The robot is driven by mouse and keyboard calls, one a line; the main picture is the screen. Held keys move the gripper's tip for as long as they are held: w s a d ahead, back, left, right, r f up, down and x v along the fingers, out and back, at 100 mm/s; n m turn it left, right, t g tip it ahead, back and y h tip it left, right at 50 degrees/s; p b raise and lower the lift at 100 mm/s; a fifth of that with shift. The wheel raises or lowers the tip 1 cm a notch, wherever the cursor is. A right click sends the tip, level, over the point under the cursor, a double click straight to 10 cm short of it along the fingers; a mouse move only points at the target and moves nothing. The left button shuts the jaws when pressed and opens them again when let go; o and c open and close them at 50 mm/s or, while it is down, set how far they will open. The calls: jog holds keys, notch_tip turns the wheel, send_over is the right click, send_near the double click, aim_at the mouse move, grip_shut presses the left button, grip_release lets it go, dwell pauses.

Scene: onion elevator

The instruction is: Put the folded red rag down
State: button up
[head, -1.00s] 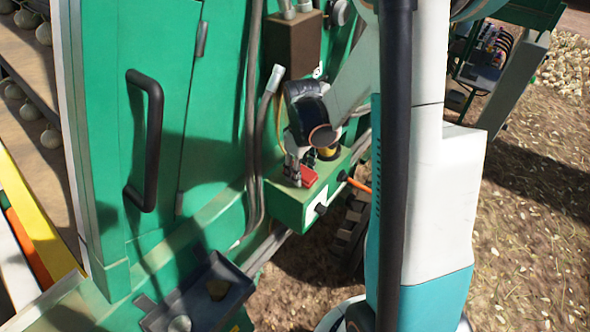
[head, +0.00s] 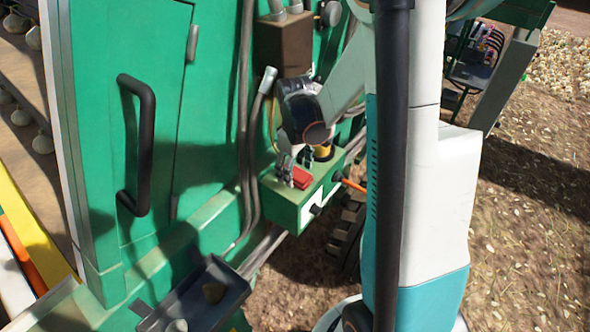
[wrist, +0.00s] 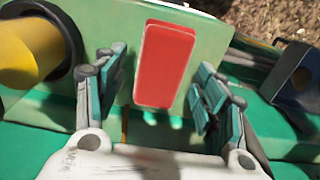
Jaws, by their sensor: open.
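The folded red rag (head: 302,178) lies on top of the green box (head: 285,200) on the side of the green machine. In the wrist view the rag (wrist: 165,64) is a flat red block on the green surface (wrist: 222,50), between and just beyond my fingertips. My gripper (wrist: 160,85) is open, with a clear gap between each finger and the rag. In the head view my gripper (head: 295,168) is at the rag, partly in front of it. The rag's full underside is hidden.
A yellow cylinder in a black ring (wrist: 30,60) stands close to the left finger in the wrist view. An orange rod (head: 354,185) sticks out beside the box. A dark tray (head: 205,295) and a black door handle (head: 140,145) are to the left.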

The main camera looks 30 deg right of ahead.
aim_at(295, 172)
notch_tip(295, 172, up, 7)
jog(key=shift+s+f, duration=0.1)
jog(key=shift+a+f, duration=0.1)
jog(key=shift+f, duration=0.05)
dwell(0.6)
